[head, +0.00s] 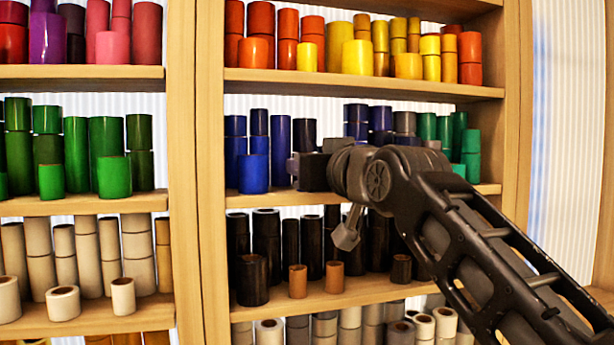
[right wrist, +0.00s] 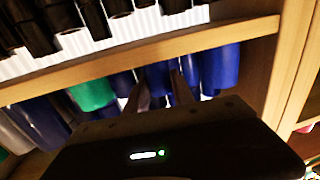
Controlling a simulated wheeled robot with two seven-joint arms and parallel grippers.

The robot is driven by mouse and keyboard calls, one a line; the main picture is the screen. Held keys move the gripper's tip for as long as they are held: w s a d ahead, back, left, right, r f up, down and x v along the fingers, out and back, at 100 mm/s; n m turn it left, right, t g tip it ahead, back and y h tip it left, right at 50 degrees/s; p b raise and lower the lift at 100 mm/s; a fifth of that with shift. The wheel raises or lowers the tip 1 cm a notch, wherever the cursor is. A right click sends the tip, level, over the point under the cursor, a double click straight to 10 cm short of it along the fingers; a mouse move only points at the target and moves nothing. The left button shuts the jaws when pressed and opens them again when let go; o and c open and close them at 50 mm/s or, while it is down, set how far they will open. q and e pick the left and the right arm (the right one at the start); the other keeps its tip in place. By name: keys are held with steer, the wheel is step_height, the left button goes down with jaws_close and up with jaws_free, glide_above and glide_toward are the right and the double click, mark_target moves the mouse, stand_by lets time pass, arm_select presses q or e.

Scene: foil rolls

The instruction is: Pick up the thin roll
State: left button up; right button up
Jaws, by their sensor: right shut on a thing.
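Blue rolls stand on the middle shelf, with a thin one (head: 258,122) at the back left of my right gripper (head: 296,168). That gripper reaches into this shelf from the right. In the right wrist view its two fingers (right wrist: 159,74) are closed around a narrow dark blue roll (right wrist: 157,86). The held roll's ends are hidden by the gripper body and the shelf board, and I cannot tell whether it is lifted. Another blue roll (head: 253,174) stands in front at the left. My left gripper is not in view.
The shelf board above (head: 370,90) carries red, orange and yellow rolls. Black and small brown rolls (head: 298,281) stand on the board below. Teal rolls (head: 470,150) stand to the right. A wooden upright (head: 195,200) separates the green rolls (head: 107,142) at left.

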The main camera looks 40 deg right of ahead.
jaws_close()
steer(key=shift+r, duration=0.1)
steer(key=shift+s+r, duration=0.2)
steer(key=shift+r, duration=0.2)
step_height(320, 180, up, 6)
steer(key=a+b+v, duration=0.2)
steer(key=b+v, duration=0.2)
steer(key=v, duration=1.5)
steer(key=shift+a+b, duration=0.3)
steer(key=shift+w, duration=0.1)
